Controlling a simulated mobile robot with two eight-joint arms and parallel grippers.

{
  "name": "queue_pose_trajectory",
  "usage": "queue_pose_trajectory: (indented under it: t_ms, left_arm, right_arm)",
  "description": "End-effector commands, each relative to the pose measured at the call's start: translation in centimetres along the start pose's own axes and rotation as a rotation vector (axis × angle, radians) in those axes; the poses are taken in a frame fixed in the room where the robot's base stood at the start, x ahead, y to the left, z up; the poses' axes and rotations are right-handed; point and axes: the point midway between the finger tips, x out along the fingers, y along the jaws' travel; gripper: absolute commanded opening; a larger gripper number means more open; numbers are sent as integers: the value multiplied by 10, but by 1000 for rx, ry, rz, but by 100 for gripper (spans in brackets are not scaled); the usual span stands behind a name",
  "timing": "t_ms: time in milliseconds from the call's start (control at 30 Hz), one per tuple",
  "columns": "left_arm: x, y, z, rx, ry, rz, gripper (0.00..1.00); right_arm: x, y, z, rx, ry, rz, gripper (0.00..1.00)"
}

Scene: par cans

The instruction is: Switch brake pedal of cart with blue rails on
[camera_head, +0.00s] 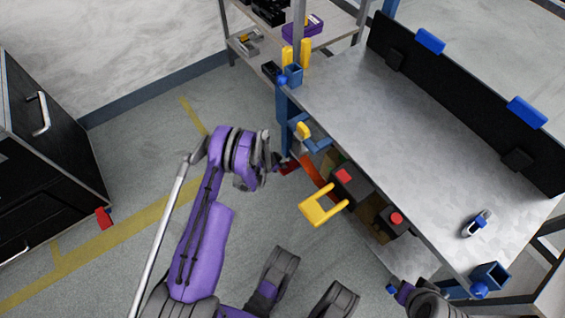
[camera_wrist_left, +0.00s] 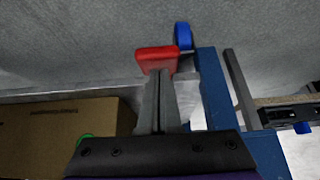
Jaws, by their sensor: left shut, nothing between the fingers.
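The cart (camera_head: 345,95) has a grey top with blue corner fittings and a blue post (camera_head: 283,118) at its near left corner. A red pedal (camera_head: 288,168) shows low beside that post, partly hidden by my left gripper (camera_head: 279,162). In the left wrist view the red pedal (camera_wrist_left: 157,57) is large and lies right at the tips of my left gripper (camera_wrist_left: 160,78). The fingers are shut with nothing between them and point at the pedal. They look to touch or nearly touch it. My right gripper is not clearly seen.
A yellow-handled item (camera_head: 322,208) and red-topped black items sit on the cart's lower level. A cardboard box (camera_wrist_left: 60,130) and a blue wheel (camera_wrist_left: 183,35) show in the left wrist view. A black cabinet (camera_head: 40,150) stands left. Floor between is clear.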

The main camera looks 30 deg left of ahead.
Motion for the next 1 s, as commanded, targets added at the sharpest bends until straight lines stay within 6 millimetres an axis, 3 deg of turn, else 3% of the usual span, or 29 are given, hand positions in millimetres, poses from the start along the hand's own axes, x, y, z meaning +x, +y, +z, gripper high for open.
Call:
queue_pose_trajectory:
  t_ms: [1000]
  left_arm:
    - [8,0,16,0,-1,0,0]
  right_arm:
    - [-1,0,0,0,0,0,50]
